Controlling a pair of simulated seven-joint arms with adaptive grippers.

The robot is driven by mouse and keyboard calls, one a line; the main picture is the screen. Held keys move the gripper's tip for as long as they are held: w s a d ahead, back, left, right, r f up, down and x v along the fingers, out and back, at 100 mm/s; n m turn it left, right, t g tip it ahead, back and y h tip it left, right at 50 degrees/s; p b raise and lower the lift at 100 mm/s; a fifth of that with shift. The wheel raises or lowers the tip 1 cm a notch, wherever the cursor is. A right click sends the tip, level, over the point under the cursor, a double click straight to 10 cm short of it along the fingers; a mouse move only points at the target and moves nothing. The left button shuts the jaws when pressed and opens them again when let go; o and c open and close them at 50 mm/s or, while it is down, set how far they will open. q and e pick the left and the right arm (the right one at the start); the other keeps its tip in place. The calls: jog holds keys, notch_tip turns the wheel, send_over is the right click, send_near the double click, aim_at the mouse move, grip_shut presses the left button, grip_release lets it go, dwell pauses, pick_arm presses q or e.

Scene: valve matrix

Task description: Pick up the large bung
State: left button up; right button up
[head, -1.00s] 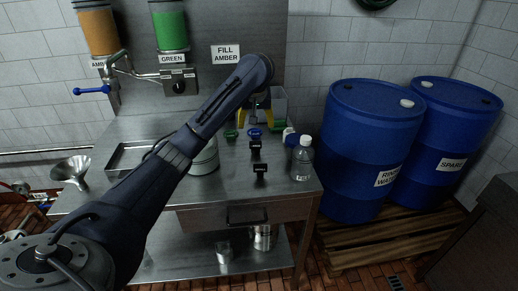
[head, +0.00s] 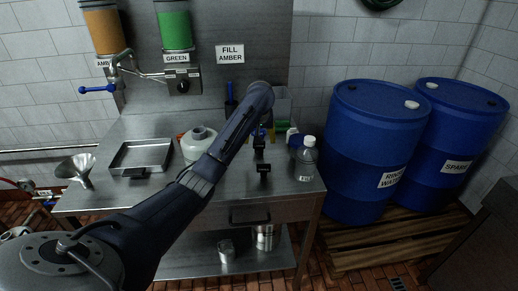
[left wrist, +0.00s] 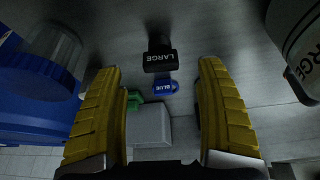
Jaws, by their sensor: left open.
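In the left wrist view the large bung (left wrist: 159,60), a black piece marked LARGE, rests on the steel table. My left gripper (left wrist: 158,70) is open, with its yellow fingers on either side of the bung's line of view and nothing gripped. A blue tag (left wrist: 165,87) marked BLUE lies beside the bung. In the head view two black pieces, a rear one (head: 259,142) and a front one (head: 264,168), stand on the table; their labels are too small to read. My left forearm hides most of the gripper there. My right gripper is out of view.
A clear bottle (head: 306,158) stands right of the black pieces, and a white can (head: 197,143) stands to the left. A metal tray (head: 142,155) and a funnel (head: 76,170) are farther left. Blue drums (head: 370,150) stand beyond the table's right edge.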

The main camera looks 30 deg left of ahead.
aim_at(259, 148)
pick_arm(q)
jog(key=shift+x, duration=3.45)
jog(key=shift+c, duration=0.3)
jog(key=c, duration=1.1)
